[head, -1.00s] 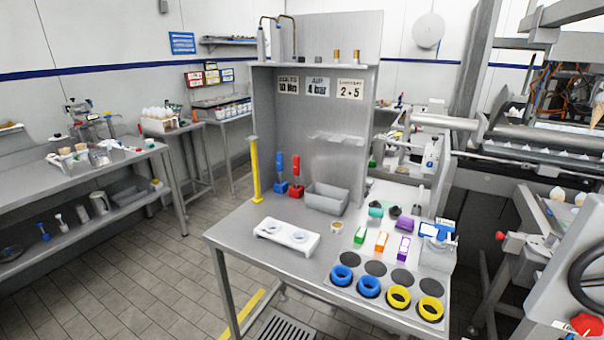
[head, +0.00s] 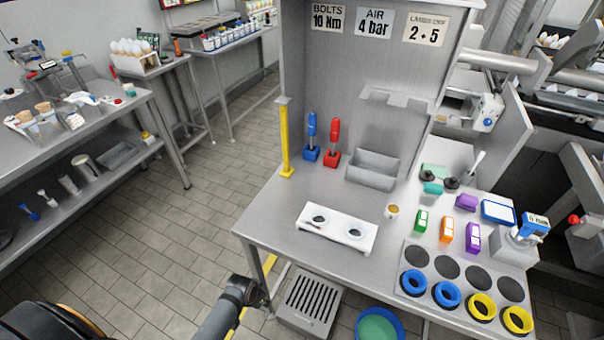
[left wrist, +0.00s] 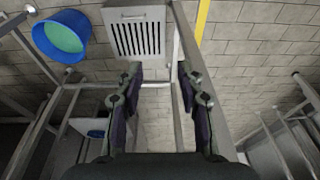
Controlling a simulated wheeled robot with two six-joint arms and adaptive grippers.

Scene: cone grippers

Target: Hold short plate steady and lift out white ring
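A short white plate (head: 338,227) with two round openings stands on the front left of the steel table. Each opening shows a dark middle; I cannot tell for sure whether a pale rim there is a separate white ring. My left arm (head: 222,312) comes in at the bottom left of the head view, below and in front of the table, well away from the plate. In the left wrist view my left gripper (left wrist: 160,78) has its two dark fingers apart with nothing between them. The plate is not seen there. My right gripper is in neither view.
The steel table (head: 275,222) also carries blue and yellow rings (head: 447,294) at the front right, a small cup (head: 392,211), a grey bin (head: 373,167) and a yellow post (head: 286,140). A blue bucket (head: 380,325) and floor grate (head: 308,302) lie below.

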